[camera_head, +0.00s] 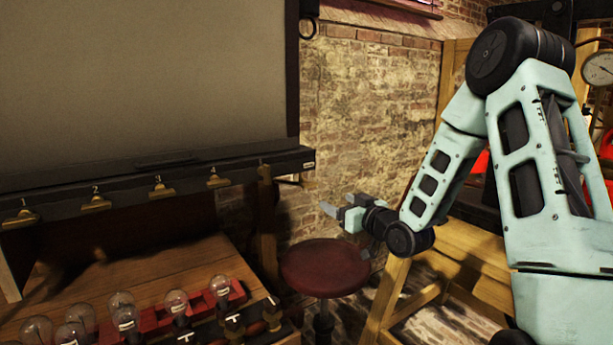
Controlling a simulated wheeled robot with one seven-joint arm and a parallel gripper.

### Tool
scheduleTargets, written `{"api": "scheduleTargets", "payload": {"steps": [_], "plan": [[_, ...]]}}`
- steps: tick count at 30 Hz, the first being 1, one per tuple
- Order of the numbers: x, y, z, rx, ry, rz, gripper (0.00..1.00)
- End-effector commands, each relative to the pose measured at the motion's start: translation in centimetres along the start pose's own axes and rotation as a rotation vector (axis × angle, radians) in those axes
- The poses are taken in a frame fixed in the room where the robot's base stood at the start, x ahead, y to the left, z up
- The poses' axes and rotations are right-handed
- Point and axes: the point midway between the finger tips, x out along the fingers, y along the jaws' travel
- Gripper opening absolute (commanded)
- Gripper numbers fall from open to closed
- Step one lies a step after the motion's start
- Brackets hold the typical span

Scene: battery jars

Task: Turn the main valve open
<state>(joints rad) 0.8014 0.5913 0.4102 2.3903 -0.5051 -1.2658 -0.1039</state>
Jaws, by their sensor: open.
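I cannot make out the main valve for certain in this view. Bright red parts (481,162) show behind my arm at the right, but my arm covers most of them and I cannot tell what they are. My gripper (333,211) is open and empty near the middle of the view. It points left, in the air above and beyond the round red stool, and appears to touch nothing.
A round dial gauge (600,68) is at the upper right. The dark red stool (325,267) stands below my gripper. A wooden bench (150,278) at the left holds several glass bulbs (176,301) under a board with numbered clips (96,203). A brick wall (368,110) is behind.

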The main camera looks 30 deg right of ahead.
Motion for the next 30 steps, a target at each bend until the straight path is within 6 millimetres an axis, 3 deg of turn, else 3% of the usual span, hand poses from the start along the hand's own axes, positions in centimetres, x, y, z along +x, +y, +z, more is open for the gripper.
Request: {"api": "scheduleTargets", "payload": {"steps": [4,8,24,30], "plan": [[0.4,0.7,-0.4,0.003,0.027,0.011,0.69],[2.1,0.7,-0.5,0.004,0.027,0.009,0.69],[13.2,0.8,-0.8,0.004,0.025,0.01,0.69],[16.0,0.7,-0.7,0.004,0.024,0.009,0.69]]}}
